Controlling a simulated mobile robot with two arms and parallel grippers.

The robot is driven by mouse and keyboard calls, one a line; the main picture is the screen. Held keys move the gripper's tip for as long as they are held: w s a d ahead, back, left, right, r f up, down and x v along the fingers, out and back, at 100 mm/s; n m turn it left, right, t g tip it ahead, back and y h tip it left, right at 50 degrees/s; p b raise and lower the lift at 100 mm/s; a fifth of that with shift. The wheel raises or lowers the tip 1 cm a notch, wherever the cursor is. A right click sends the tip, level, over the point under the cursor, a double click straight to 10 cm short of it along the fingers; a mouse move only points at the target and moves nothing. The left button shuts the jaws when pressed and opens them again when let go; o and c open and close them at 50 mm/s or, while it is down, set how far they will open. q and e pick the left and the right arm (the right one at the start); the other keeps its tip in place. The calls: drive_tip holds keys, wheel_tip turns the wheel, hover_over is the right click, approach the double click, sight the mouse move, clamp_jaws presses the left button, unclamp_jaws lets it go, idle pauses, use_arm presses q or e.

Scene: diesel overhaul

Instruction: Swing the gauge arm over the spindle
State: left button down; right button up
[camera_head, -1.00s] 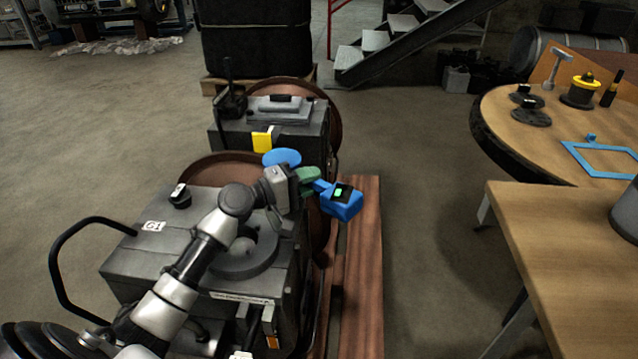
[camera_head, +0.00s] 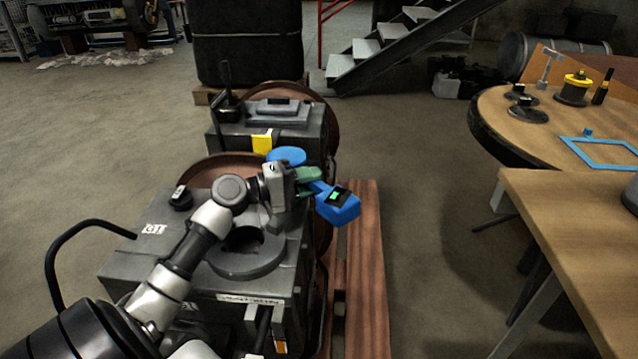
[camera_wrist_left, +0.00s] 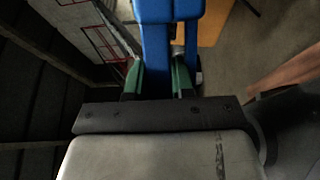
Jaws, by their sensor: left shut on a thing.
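The blue gauge arm carries a blue box with a black and green display (camera_head: 338,203) at its right end and has a round blue disc (camera_head: 286,156) behind. My left gripper (camera_head: 308,181), with green fingers, is shut on the blue arm between them. In the left wrist view the two green fingers close on the blue bar (camera_wrist_left: 157,50). The round dark ring with a hole (camera_head: 245,252), possibly the spindle seat, lies on the grey machine top (camera_head: 135,265), below and left of the gauge box. My right gripper is not in view.
A second grey machine (camera_head: 290,118) with a yellow tag stands behind. A reddish wooden beam (camera_head: 362,290) runs along the right side. Wooden tables (camera_head: 560,230) stand at the right, with clear floor between. A black bent handle (camera_head: 52,265) sticks out at left.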

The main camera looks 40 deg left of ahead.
use_arm(q)
drive_tip(key=shift+f, duration=0.1)
drive_tip(key=c, duration=1)
unclamp_jaws()
drive_tip(key=shift+o, duration=0.2)
drive_tip(key=shift+s, duration=0.1)
drive_tip(key=p+v, duration=0.1)
drive_tip(key=v, duration=0.9)
drive_tip(key=shift+s+a, duration=0.3)
drive_tip(key=shift+a, duration=0.05)
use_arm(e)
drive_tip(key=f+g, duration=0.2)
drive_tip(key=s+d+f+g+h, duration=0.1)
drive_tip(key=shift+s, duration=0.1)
